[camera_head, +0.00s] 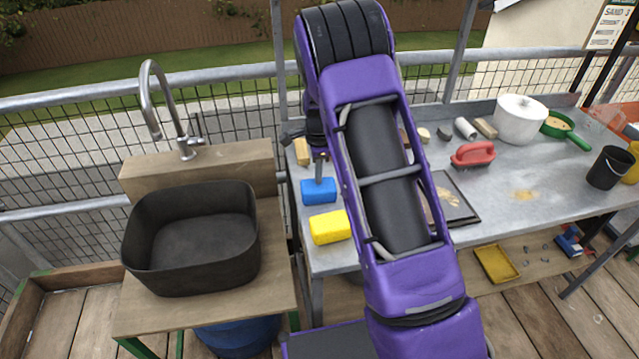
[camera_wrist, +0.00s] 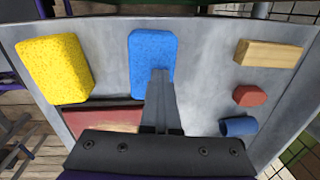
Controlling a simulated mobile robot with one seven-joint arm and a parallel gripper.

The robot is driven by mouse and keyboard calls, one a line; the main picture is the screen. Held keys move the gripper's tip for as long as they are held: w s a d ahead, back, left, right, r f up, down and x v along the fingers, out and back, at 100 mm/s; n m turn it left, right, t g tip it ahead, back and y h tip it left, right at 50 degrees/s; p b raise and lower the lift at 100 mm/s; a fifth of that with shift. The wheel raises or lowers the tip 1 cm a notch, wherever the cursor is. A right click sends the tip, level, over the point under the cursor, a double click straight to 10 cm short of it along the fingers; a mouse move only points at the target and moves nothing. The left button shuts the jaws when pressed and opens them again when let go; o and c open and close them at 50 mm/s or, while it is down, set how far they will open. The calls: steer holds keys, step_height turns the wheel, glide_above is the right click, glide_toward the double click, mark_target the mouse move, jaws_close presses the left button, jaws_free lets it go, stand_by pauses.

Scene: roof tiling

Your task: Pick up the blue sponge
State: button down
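The blue sponge (camera_head: 318,191) lies on the grey metal worktop, near its left end. In the wrist view the blue sponge (camera_wrist: 151,50) is at the top middle, with its lower right part hidden by my fingers. My gripper (camera_head: 320,160) is just above the sponge in the head view, pointing down. In the wrist view my gripper (camera_wrist: 161,75) shows its fingers together in the middle, overlapping the sponge's near edge. The fingers look shut with nothing between them. I cannot tell whether the tips touch the sponge.
A yellow sponge (camera_head: 330,227) lies close to the blue one. A wooden block (camera_wrist: 268,53), a red piece (camera_wrist: 250,96) and a blue cylinder (camera_wrist: 239,127) lie on the other side. A dark-framed tray (camera_head: 455,197) is beyond my arm; a black basin (camera_head: 191,238) stands left.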

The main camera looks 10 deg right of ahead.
mark_target(320, 187)
steer(key=shift+g, duration=0.5)
steer(key=shift+s+r+p, duration=0.15)
steer(key=shift+s+r, duration=0.2)
steer(key=shift+r, duration=0.7)
steer(key=shift+s+r+p, duration=0.1)
steer(key=shift+s+r, duration=0.25)
steer(key=shift+r, duration=0.75)
steer(key=shift+s+r+p, duration=0.15)
steer(key=shift+s+r, duration=0.2)
steer(key=shift+r, duration=0.7)
steer(key=shift+c, duration=1.6)
jaws_free()
